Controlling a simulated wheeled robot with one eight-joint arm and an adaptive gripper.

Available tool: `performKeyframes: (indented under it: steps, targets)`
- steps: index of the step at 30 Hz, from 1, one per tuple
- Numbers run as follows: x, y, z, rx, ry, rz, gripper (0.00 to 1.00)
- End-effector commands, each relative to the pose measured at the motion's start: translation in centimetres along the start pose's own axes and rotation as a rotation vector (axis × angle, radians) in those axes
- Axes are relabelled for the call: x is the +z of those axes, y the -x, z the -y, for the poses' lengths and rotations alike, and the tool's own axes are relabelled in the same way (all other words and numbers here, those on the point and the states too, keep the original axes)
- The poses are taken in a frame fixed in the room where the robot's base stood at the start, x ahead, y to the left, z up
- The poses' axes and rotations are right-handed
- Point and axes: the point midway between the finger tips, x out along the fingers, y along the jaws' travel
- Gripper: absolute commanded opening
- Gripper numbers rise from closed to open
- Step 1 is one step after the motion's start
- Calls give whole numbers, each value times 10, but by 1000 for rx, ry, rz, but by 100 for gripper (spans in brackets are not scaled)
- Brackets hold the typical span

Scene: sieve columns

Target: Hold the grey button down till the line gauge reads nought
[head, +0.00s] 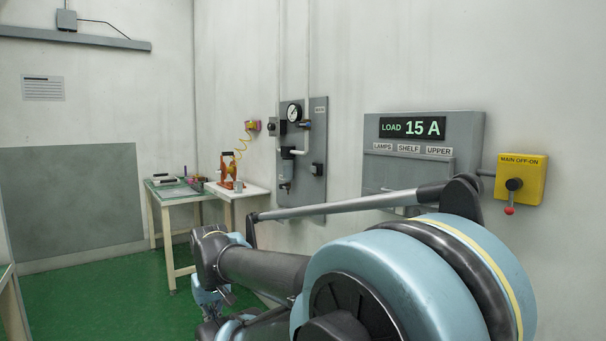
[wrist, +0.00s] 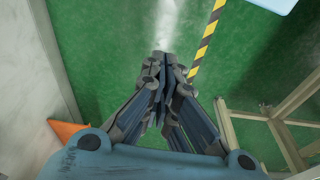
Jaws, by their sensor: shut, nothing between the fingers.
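The line gauge (head: 293,112), a round white dial with a black rim, is on a grey wall panel (head: 318,105) in the head view. Its needle is too small to read. A small dark box (head: 317,169) sits low on the panel's right side; I cannot tell whether it bears the grey button. Another small fitting (head: 272,129) is at the panel's left edge. My gripper (wrist: 160,62) is shut and empty in the wrist view, pointing down over the green floor, away from the panel. The wrist view does not show the gauge or panel.
A table (head: 178,191) and a white bench (head: 245,191) with an orange device (head: 229,168) stand near the corner. A load board (head: 425,126) reading 15 A and a yellow main switch (head: 521,180) are on the right wall. Yellow-black floor tape (wrist: 207,40) crosses the floor.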

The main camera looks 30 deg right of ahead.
Motion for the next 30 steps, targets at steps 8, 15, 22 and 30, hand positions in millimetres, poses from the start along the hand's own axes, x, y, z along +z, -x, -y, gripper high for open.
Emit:
performKeyframes:
  steps: [8,15,22,30]
  targets:
    - [-2,9,-1,-3,-19,-35,0]
    - [-86,30,-14,-26,-173,-214,0]
    - [-194,62,-51,-57,-380,-464,0]
    - [-308,102,-122,-88,-616,-762,0]
